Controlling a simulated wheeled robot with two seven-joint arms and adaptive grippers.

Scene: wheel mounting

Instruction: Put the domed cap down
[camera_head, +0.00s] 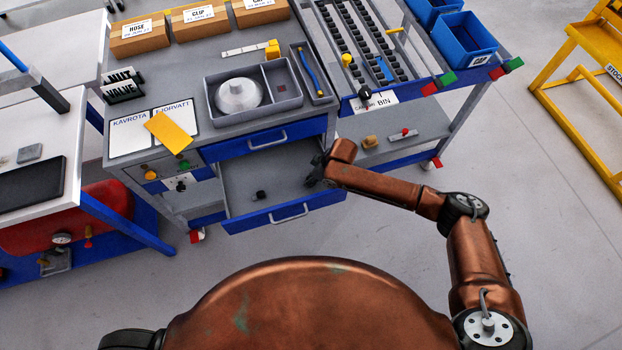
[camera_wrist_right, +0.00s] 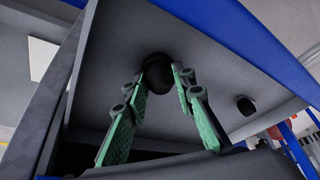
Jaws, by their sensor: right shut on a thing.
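My right gripper (camera_head: 317,172) reaches into the open drawer (camera_head: 236,214) of the workbench, at the drawer's right side. In the right wrist view my right gripper (camera_wrist_right: 160,88) has its green-padded fingers shut on a dark, rounded domed cap (camera_wrist_right: 158,72). The cap is at the fingertips, close to the grey drawer floor; I cannot tell whether it touches. In the head view the held cap is hidden by the gripper. A second small dark cap (camera_head: 261,195) stands on the drawer floor to the left and also shows in the wrist view (camera_wrist_right: 245,105). My left gripper is not in view.
The drawer floor between the two caps is clear. Above it, the bench top holds a grey tray (camera_head: 254,117) with a silver domed part (camera_head: 238,95). Blue bins (camera_head: 464,42) stand at the upper right. A lower shelf (camera_head: 400,128) holds small parts.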

